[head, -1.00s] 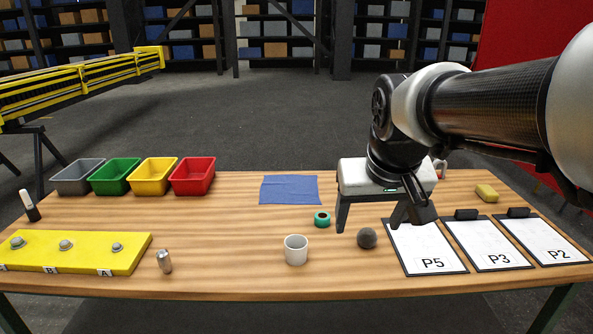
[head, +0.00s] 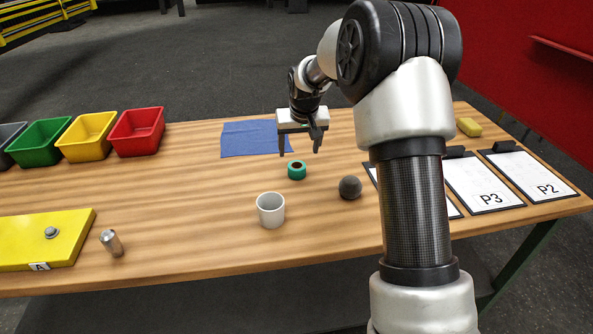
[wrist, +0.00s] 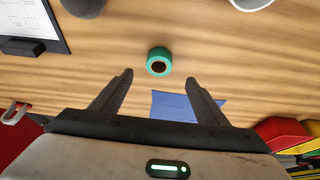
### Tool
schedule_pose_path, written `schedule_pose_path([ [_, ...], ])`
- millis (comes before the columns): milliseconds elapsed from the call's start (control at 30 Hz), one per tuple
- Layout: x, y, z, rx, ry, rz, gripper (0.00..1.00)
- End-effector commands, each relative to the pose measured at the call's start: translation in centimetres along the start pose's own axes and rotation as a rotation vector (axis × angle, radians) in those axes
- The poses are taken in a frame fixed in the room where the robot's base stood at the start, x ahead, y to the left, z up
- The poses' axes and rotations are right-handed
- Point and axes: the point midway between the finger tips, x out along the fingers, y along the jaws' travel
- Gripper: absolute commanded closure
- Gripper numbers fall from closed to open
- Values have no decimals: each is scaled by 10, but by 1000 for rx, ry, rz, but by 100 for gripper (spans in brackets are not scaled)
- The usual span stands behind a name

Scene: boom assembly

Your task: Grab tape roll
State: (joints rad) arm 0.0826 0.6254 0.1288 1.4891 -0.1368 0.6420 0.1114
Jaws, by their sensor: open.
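The tape roll (head: 297,170) is a small green ring with a dark centre, lying flat on the wooden table. It also shows in the wrist view (wrist: 159,62), just beyond the fingertips and roughly centred between them. My gripper (head: 299,152) is open and empty, fingers pointing down, above and slightly behind the roll in the head view. In the wrist view the two fingers (wrist: 160,75) are spread on either side, apart from the roll.
A white cup (head: 271,210) and a dark grey ball (head: 350,187) stand near the roll. A blue cloth (head: 248,139) lies behind it. Coloured bins (head: 137,132) are at left, clipboards (head: 484,182) at right. A metal cylinder (head: 111,242) stands near the front edge.

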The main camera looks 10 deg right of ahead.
Motion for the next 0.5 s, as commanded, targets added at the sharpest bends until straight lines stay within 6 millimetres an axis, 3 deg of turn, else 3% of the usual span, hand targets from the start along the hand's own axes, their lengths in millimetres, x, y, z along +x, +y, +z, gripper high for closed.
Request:
schedule_pose_path([
  [100,26,0,1,0,-2,0,32],
  [200,39,0,0,0,-1,0,32],
  [500,64,1,0,1,-2,0,32],
])
